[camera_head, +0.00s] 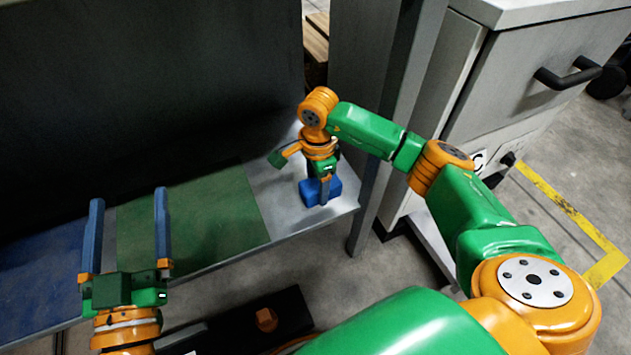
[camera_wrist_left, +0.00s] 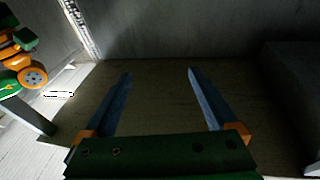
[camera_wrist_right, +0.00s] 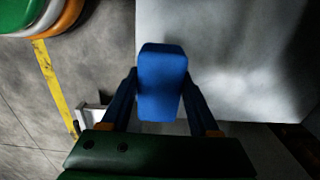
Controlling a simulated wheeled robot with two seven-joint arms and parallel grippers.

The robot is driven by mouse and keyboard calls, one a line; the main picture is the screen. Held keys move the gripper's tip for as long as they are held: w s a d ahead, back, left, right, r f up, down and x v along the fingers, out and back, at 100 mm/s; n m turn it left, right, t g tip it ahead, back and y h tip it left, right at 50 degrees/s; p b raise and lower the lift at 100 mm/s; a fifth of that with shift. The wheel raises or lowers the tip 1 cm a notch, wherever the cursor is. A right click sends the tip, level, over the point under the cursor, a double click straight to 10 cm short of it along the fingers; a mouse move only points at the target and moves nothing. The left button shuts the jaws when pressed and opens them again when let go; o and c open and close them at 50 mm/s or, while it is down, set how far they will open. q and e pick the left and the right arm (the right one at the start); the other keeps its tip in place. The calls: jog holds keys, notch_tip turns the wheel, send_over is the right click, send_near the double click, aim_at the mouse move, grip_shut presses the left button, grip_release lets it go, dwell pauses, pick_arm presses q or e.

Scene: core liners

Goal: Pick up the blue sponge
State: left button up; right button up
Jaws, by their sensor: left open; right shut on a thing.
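The blue sponge (camera_head: 309,192) is at the right end of the grey shelf (camera_head: 290,215), under my right gripper (camera_head: 325,190). In the right wrist view the sponge (camera_wrist_right: 161,80) sits between the two fingers of my right gripper (camera_wrist_right: 160,100), which is shut on it. I cannot tell whether the sponge touches the shelf or is just above it. My left gripper (camera_head: 129,225) is open and empty, at the left in front of the shelf. Its two spread fingers also show in the left wrist view (camera_wrist_left: 158,90).
A green mat (camera_head: 225,210) and a blue mat (camera_head: 40,265) lie on the shelf. A dark panel (camera_head: 150,90) stands behind it. A grey cabinet with a black handle (camera_head: 568,75) is at the right. A yellow line (camera_head: 570,210) marks the floor.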

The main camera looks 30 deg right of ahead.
jog(key=shift+s+a+r+p, duration=0.1)
jog(key=shift+s+r+p, duration=0.45)
jog(key=shift+r, duration=0.45)
pick_arm(q)
jog(key=s+a+f+g+y+p, duration=0.1)
jog(key=s+f+g+y, duration=0.1)
jog(key=f+g, duration=0.45)
jog(key=s+a+f+g+y, duration=0.1)
jog(key=s+a+f+g, duration=0.15)
jog(key=f, duration=0.65)
jog(key=s+a+f+n+g+y+p, duration=0.1)
jog(key=s+a+f+g+p, duration=0.1)
jog(key=s+f+g, duration=0.5)
jog(key=s+f+p, duration=0.1)
jog(key=s+f, duration=0.1)
jog(key=s, duration=0.1)
jog(key=shift+a+g+y, duration=0.2)
jog(key=shift+g+y, duration=0.1)
jog(key=shift+g, duration=0.1)
pick_arm(e)
jog(key=s+a+r, duration=0.2)
jog(key=s+r, duration=0.4)
jog(key=s, duration=0.5)
